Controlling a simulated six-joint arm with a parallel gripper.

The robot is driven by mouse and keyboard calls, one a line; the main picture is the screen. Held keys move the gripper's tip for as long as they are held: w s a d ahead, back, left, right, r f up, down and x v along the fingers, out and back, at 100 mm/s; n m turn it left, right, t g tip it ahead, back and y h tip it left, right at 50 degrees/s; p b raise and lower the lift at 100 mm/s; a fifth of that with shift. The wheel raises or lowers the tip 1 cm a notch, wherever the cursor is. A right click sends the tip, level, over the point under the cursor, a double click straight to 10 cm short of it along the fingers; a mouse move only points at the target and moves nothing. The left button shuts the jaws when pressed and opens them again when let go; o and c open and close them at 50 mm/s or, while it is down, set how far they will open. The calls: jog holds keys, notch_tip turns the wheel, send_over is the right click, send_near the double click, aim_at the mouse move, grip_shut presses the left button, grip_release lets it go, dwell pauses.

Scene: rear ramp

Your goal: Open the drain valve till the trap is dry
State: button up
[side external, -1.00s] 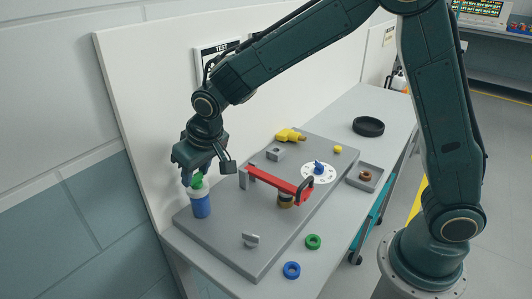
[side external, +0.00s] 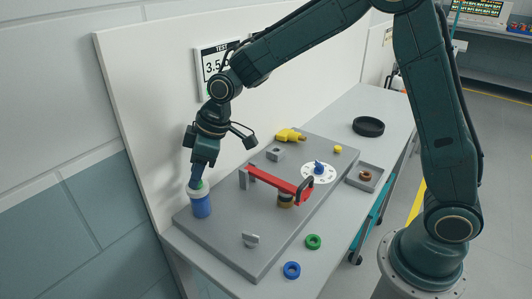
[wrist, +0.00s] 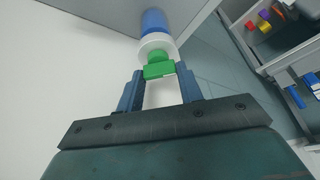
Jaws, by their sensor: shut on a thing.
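A blue cylinder (side external: 201,207) with a white collar (side external: 198,190) stands upright at the near left of the grey plate (side external: 235,215). A green knob (wrist: 158,70) sits on top of it. My gripper (side external: 199,180) comes down on the knob from above, its fingers shut on the knob's sides. The wrist view shows the blue cylinder (wrist: 155,22) and white collar (wrist: 157,45) beyond the fingertips. I cannot see any fluid level. A wall display (side external: 211,65) marked TEST shows digits starting 3.5; my arm covers the rest.
A red lever (side external: 278,181) spans the plate's middle, right of my gripper. A blue-knobbed white dial (side external: 310,176), yellow fitting (side external: 290,135) and grey knob (side external: 251,240) are also on the plate. Green (side external: 313,241) and blue (side external: 291,270) rings lie in front. The white back panel is close behind.

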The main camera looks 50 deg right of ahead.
jog(key=shift+n+g+y, duration=0.3)
jog(key=shift+n, duration=0.7)
jog(key=o, duration=1)
jog(key=shift+d+r, duration=0.1)
jog(key=v, duration=1.3)
jog(key=shift+r, duration=0.4)
